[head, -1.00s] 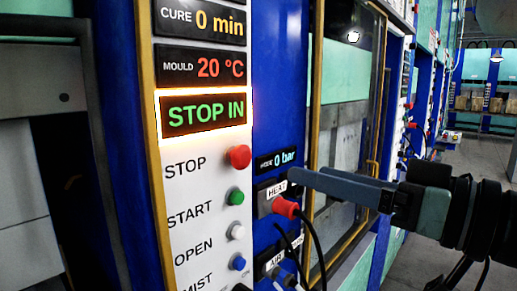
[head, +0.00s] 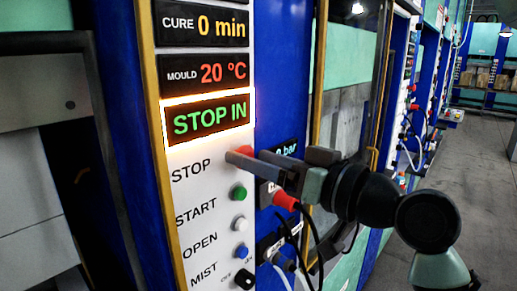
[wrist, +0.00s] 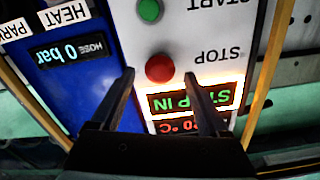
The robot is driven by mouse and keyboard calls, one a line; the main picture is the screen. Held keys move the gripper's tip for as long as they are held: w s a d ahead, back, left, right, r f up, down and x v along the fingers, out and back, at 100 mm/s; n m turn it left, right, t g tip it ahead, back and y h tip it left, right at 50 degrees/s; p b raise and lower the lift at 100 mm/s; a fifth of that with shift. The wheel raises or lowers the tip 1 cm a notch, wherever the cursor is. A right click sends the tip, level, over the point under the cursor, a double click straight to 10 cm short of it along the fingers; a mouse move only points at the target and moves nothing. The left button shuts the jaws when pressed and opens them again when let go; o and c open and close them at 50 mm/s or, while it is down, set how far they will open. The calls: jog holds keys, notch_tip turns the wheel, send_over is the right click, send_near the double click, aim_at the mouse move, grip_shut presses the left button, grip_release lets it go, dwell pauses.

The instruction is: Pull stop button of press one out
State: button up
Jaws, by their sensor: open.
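The red stop button (head: 246,150) sits on the white control panel (head: 195,238) beside the word STOP. In the head view, one of my fingers hides most of it. The wrist view is upside down and shows the whole round red button (wrist: 159,68). It lies between the tips of my two open fingers, and I cannot tell whether either touches it. My gripper (head: 246,157) is open and empty, reaching in from the right. The lit display (head: 209,117) above the button reads STOP IN.
Below the stop button are a green START button (head: 239,192), a white button (head: 240,222), a blue button (head: 242,252) and a black knob (head: 244,279). A red plug (head: 285,200) with a black cable hangs just under my gripper. Floor on the right is clear.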

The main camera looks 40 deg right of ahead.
jog(key=shift+w, duration=0.15)
grip_shut()
dwell(0.4)
dwell(1.0)
